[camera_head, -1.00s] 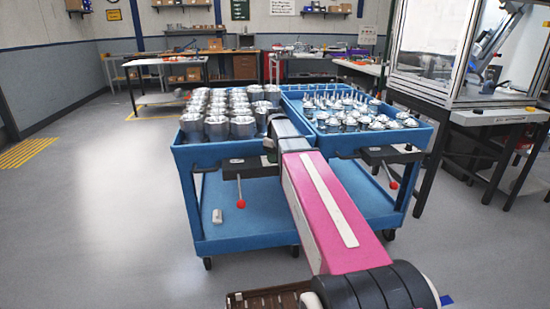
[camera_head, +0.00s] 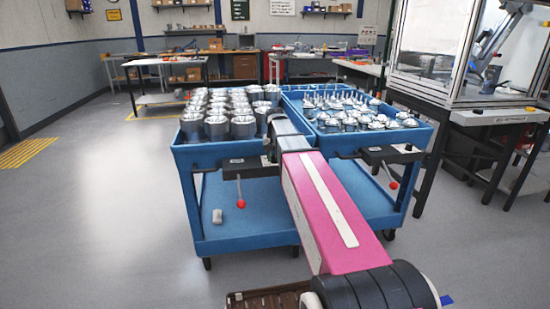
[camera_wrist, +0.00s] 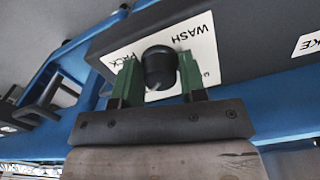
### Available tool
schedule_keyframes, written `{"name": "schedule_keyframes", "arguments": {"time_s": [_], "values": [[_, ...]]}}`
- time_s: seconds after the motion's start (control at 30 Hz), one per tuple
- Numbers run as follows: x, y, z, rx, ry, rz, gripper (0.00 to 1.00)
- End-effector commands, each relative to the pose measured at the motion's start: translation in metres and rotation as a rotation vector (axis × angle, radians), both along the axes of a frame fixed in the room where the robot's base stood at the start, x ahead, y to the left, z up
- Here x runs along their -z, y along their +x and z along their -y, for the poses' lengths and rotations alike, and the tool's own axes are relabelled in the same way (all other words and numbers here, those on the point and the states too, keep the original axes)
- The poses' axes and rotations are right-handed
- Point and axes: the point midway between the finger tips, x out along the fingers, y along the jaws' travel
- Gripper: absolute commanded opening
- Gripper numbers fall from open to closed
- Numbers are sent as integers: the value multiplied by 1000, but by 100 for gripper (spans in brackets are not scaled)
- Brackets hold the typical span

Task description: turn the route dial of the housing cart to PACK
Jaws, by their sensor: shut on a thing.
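The housing cart (camera_head: 262,210) is blue and stands in the middle of the head view, with metal parts on top. A dark control box (camera_head: 240,168) is on its front. In the wrist view a round black dial knob (camera_wrist: 159,66) sits on a white label plate (camera_wrist: 203,55) reading WASH and PACK, with a third word mostly hidden. My gripper (camera_wrist: 160,76) has its green fingers on either side of the knob and is shut on it. I cannot tell which word the knob points to. In the head view my arm hides the knob.
A red-ball lever (camera_head: 240,203) hangs below the dark box. A second dark box (camera_head: 391,155) with another red-ball lever is on the right. A glazed machine enclosure (camera_head: 440,45) stands at the right. The floor left of the cart is clear.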

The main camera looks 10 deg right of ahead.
Motion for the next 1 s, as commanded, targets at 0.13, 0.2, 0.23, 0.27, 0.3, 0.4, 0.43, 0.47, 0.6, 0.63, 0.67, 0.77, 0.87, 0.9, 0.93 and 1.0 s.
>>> {"name": "schedule_keyframes", "arguments": {"time_s": [0.13, 0.2, 0.23, 0.27, 0.3, 0.4, 0.43, 0.47, 0.6, 0.63, 0.67, 0.77, 0.87, 0.9, 0.93, 1.0], "values": [[0, 0, 0, 135, 0, 0, 15], [0, 0, 0, 197, 0, 0, 15], [0, 0, 0, 223, 0, 0, 15], [0, 0, 0, 249, 0, 0, 15], [0, 0, 0, 280, 0, 0, 15], [0, 0, 0, 353, 0, 0, 15], [0, 0, 0, 373, 0, 0, 15], [0, 0, 0, 392, 0, 0, 15], [0, 0, 0, 465, 0, 0, 15], [0, 0, 0, 478, 0, 0, 15], [0, 0, 0, 490, 0, 0, 15], [0, 0, 0, 520, 0, 0, 15], [0, 0, 0, 539, 0, 0, 15], [0, 0, 0, 545, 0, 0, 15], [0, 0, 0, 548, 0, 0, 15], [0, 0, 0, 553, 0, 0, 15]]}}
